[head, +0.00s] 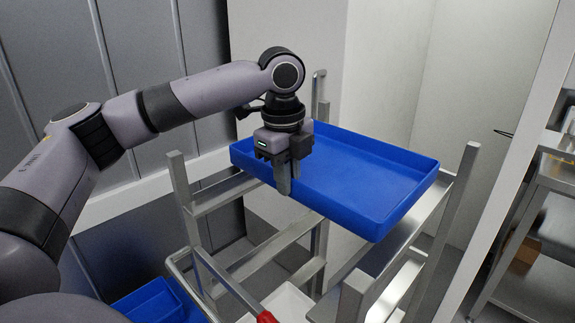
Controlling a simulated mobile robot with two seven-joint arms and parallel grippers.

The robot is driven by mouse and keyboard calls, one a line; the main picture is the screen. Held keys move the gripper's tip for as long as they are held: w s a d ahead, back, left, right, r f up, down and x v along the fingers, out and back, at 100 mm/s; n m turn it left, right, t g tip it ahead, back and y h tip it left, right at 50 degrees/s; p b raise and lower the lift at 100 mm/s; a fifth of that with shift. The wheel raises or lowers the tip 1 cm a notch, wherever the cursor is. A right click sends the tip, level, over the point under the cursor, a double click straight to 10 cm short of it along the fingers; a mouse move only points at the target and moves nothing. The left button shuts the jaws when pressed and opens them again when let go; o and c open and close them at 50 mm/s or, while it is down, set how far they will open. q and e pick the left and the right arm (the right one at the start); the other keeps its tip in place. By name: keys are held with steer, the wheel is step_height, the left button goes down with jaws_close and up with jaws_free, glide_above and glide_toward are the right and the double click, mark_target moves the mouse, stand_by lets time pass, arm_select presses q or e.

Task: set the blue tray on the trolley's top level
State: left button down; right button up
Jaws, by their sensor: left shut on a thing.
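The blue tray (370,178) is wide, shallow and empty. It is over the top level of the metal trolley (352,290), between its corner posts. My left gripper (285,178) points down and is shut on the tray's near-left wall, one finger outside it. The tray's right part overlaps the trolley's right-hand top rail in the head view. I cannot tell whether its underside touches the rails. My right gripper is not in view.
Another blue tray (150,302) and a white container (283,303) sit lower down. A red-ended bar (267,317) shows at the bottom edge. Trolley posts rise around the tray. A metal shelf unit (545,215) stands at the right, and walls close off the back.

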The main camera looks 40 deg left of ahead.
arm_select(q)
step_height(320, 180, down, 5)
steer(key=shift+f, duration=0.2)
stand_by(0.3)
steer(key=shift+f, duration=0.55)
stand_by(0.4)
steer(key=c, duration=1.1)
jaws_free()
steer(key=shift+f, duration=0.1)
steer(key=shift+r+p, duration=0.8)
steer(key=shift+r, duration=7.25)
